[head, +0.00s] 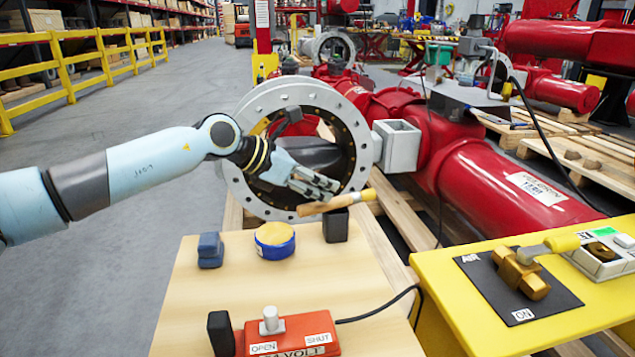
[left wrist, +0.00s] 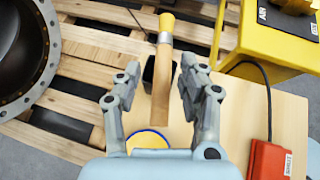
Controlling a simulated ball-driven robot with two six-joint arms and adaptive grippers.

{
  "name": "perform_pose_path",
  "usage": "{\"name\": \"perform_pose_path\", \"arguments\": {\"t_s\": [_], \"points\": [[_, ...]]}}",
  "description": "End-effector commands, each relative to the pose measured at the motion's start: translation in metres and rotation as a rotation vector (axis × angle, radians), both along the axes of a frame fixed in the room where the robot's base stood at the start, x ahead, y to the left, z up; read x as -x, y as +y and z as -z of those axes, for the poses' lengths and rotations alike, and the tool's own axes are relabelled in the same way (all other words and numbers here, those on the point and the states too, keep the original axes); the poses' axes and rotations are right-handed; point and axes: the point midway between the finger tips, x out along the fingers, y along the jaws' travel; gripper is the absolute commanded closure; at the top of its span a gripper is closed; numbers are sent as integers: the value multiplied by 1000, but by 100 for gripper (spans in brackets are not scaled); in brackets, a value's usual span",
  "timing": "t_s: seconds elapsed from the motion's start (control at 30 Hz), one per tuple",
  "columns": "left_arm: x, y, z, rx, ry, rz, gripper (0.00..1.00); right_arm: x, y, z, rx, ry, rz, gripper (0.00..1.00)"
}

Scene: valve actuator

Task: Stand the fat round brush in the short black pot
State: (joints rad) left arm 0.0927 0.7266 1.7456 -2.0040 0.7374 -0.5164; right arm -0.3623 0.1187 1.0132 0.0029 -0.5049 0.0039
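The fat round brush (head: 337,203) has a wooden handle, a silver ferrule and yellow bristles. In the left wrist view the brush (left wrist: 161,82) runs between the fingers and partly hides the pot (left wrist: 150,70). My left gripper (head: 328,187) is open around the brush, with gaps on both sides (left wrist: 160,68). My right gripper is not in view.
A blue-and-yellow round tin (head: 274,240) and a dark blue block (head: 210,250) stand left of the pot. A red switch box (head: 290,333) and a black upright object (head: 221,333) are nearer. A big flanged valve (head: 240,190) rises behind the table; a yellow bench (head: 450,300) is right.

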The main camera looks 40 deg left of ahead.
Motion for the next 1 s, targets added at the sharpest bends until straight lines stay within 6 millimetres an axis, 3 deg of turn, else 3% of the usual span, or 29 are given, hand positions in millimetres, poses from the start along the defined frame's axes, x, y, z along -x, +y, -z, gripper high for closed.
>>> {"name": "perform_pose_path", "arguments": {"t_s": [0.4, 0.5, 0.8, 1.0], "points": [[0, 0, -6, 0, -1, 1, 54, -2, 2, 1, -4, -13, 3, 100], [0, 0, -15, -1, -4, 0, 54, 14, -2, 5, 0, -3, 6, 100], [57, 27, -60, -8, 3, 4, 54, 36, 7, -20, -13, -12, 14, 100], [80, 38, -76, -2, 2, 2, 54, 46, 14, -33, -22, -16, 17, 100]]}}
